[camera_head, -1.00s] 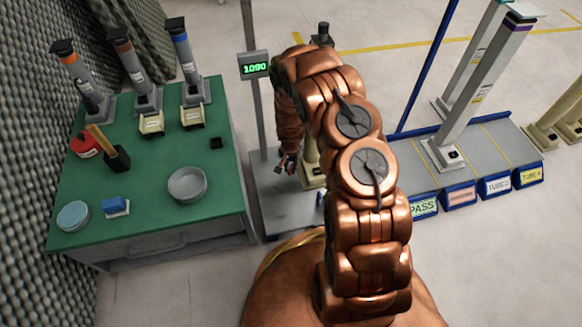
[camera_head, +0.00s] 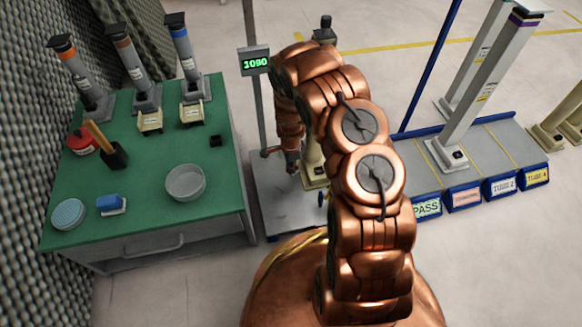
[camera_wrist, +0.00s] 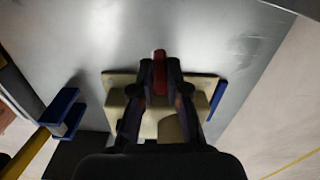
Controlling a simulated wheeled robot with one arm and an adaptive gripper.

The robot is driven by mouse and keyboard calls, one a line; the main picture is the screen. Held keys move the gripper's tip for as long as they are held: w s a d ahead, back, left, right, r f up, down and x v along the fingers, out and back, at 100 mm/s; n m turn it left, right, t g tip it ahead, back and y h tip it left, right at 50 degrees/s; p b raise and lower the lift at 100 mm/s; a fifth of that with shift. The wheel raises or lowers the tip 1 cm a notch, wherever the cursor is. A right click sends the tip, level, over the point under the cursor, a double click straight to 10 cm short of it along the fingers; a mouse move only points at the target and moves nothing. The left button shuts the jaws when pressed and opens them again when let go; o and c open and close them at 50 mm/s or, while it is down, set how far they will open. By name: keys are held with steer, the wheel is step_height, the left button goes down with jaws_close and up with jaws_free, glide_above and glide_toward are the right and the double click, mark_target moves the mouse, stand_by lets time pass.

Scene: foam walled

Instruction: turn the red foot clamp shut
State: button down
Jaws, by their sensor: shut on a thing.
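The red foot clamp (camera_wrist: 159,70) shows in the wrist view as a small upright red piece at the far edge of a cream foot plate (camera_wrist: 118,82). My gripper (camera_wrist: 160,82) has its two dark fingers closed on either side of the clamp. In the head view my gripper (camera_head: 291,165) points down beside a cream tube (camera_head: 313,160) on the grey platform. My arm hides part of that tube, and I cannot make out the clamp there.
The grey platform (camera_head: 290,215) carries a post with a display (camera_head: 255,61) reading 1090. A green-topped bench (camera_head: 150,205) with tubes and containers stands left. A blue-edged rack (camera_head: 480,150) with labelled bays stands right.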

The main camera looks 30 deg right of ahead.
steer(key=shift+m, duration=0.5)
steer(key=c, duration=1.2)
jaws_free()
steer(key=shift+o, duration=0.2)
steer(key=shift+r, duration=0.1)
step_height(320, 180, up, 12)
